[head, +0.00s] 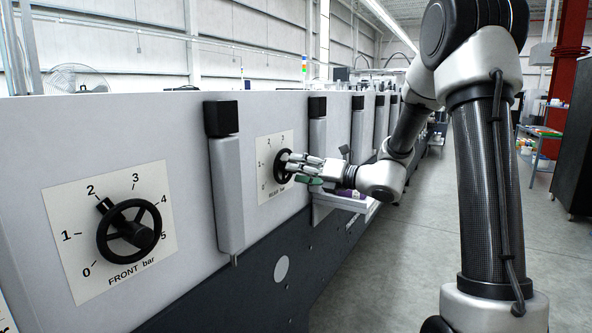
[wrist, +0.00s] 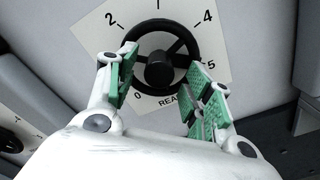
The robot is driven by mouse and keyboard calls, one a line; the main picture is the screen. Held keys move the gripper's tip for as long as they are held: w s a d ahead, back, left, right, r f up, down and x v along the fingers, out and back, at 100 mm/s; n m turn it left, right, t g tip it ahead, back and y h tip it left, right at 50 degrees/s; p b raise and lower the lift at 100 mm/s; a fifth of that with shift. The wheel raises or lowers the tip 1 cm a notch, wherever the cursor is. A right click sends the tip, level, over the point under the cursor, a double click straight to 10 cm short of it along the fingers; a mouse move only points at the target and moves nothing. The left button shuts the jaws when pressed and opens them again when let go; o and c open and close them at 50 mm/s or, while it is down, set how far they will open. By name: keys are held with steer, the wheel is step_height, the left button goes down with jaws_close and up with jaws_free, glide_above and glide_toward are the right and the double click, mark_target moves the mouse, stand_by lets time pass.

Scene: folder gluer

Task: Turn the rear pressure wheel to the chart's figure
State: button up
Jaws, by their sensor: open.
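The rear pressure wheel (wrist: 183,44) is a black spoked handwheel with a central hub, on a white dial plate marked REAR. The plate (wrist: 215,17) shows 0, 2, 4 and 5 in the wrist view; some marks are hidden. In the head view the same wheel (head: 282,167) is partly covered by my gripper. My gripper (wrist: 160,88) is open, its green-padded fingers on either side of the wheel's lower part. I cannot tell whether the pads touch the rim. No chart is readable in these views.
The front pressure wheel (head: 128,232) is on its own dial at left, its pointer near 2. A grey upright post with a black cap (head: 221,118) stands between the dials. A small shelf (head: 345,201) juts out below my gripper. The floor at right is open.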

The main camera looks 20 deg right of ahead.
steer(key=shift+w+a, duration=0.5)
steer(key=shift+a, duration=0.05)
steer(key=c, duration=1)
